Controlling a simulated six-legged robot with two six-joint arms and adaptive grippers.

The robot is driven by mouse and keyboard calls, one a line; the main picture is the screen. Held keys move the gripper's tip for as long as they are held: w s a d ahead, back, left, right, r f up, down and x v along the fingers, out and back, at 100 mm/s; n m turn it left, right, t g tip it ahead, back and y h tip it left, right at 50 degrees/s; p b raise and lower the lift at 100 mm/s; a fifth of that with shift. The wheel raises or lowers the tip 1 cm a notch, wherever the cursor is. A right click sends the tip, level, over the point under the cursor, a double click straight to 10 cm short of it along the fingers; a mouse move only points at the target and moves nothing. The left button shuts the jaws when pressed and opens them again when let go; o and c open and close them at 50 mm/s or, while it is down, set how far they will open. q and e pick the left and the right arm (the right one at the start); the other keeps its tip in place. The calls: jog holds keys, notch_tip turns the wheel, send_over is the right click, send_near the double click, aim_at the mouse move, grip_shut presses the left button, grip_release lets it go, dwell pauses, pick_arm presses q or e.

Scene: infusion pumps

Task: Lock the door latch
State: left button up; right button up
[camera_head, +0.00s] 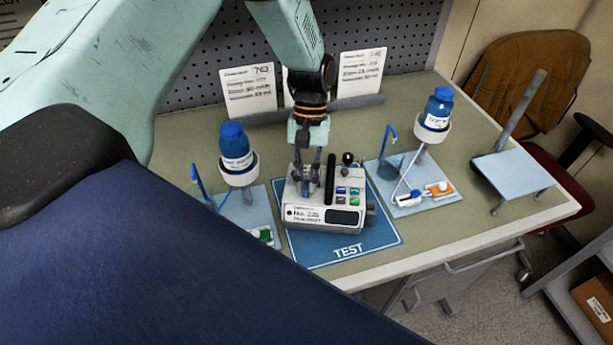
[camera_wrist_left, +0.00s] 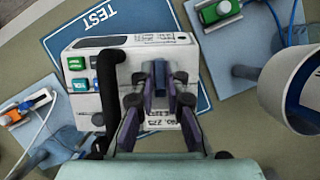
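The infusion pump (camera_head: 325,212) is a white box with a black handle bar (camera_head: 330,180), several coloured buttons and a dark screen. It sits on the blue TEST mat (camera_head: 345,250), and shows upside down in the left wrist view (camera_wrist_left: 190,62). My left gripper (camera_head: 307,186) points down at the left part of the pump, beside the handle. In the left wrist view its fingers (camera_wrist_left: 160,90) stand apart over the pump's label. A small dark part lies between the fingertips; I cannot tell whether they touch it. I cannot clearly make out the latch. My right gripper is out of view.
Blue-capped bottles in white holders stand left (camera_head: 236,150) and right (camera_head: 436,110) of the pump. Note cards (camera_head: 250,90) stand at the back by the pegboard. A light-blue stand (camera_head: 512,172) is at the table's right. A chair (camera_head: 535,75) is beyond the edge.

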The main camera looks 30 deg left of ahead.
pick_arm(q)
jog(key=o, duration=0.3)
jog(key=shift+o, duration=0.2)
jog(key=shift+r, duration=0.1)
jog(key=v, duration=1.2)
jog(key=shift+s, duration=0.1)
